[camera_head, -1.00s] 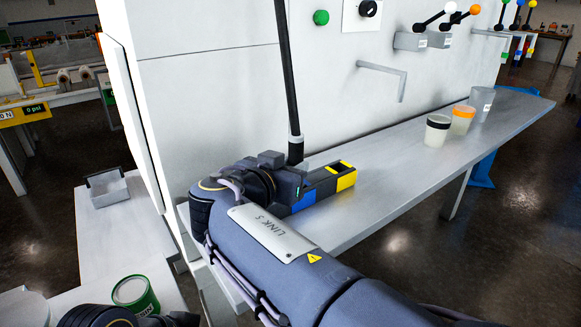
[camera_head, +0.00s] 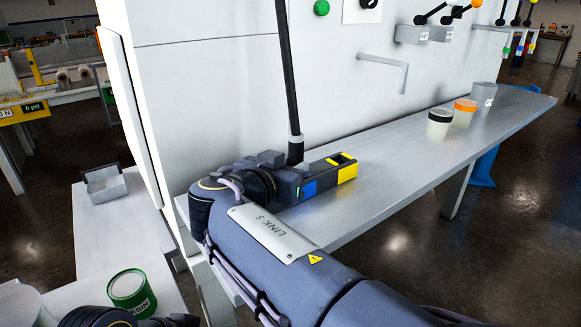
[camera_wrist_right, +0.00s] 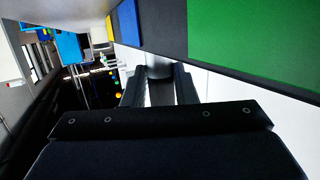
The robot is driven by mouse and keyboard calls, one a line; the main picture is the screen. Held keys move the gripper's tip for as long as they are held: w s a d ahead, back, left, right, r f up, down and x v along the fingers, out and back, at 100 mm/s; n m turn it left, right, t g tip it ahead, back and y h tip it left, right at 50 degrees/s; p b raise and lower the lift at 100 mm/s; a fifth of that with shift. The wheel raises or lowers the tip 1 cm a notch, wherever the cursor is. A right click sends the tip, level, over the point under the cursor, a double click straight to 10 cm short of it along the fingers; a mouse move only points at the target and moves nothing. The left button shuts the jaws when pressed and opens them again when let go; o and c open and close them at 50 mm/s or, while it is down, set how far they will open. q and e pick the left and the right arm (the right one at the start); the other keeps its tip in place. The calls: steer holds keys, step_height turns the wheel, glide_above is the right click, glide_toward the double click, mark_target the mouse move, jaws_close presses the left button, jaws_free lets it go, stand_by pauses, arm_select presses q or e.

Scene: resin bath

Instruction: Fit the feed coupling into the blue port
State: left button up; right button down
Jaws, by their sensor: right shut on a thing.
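The feed coupling (camera_wrist_right: 158,68) is a grey cylinder between the fingers of my right gripper in the wrist view. My right gripper (camera_head: 301,168) is shut on it, just over the port block (camera_head: 325,183). A black hose (camera_head: 285,70) rises from a grey sleeve above the fingers. The blue port is marked by a blue panel (camera_head: 308,188) on the block's side, partly behind my gripper; the panel also shows in the wrist view (camera_wrist_right: 128,22). The port opening and the coupling's lower end are hidden. My left gripper (camera_head: 178,321) barely shows at the bottom edge, fingers unseen.
The block also has yellow (camera_head: 347,173) and green (camera_wrist_right: 240,45) panels. It sits on a grey shelf (camera_head: 400,150) against a white wall panel (camera_head: 200,90). Several cups (camera_head: 463,114) stand farther right. A bent bar (camera_head: 385,62) juts from the wall. The shelf between is clear.

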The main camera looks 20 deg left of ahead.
steer(key=c, duration=1.1)
jaws_free()
steer(key=shift+s, duration=0.1)
steer(key=v, duration=0.7)
steer(key=shift+s+r, duration=0.1)
steer(key=shift+s, duration=0.2)
steer(key=shift+s+a, duration=0.1)
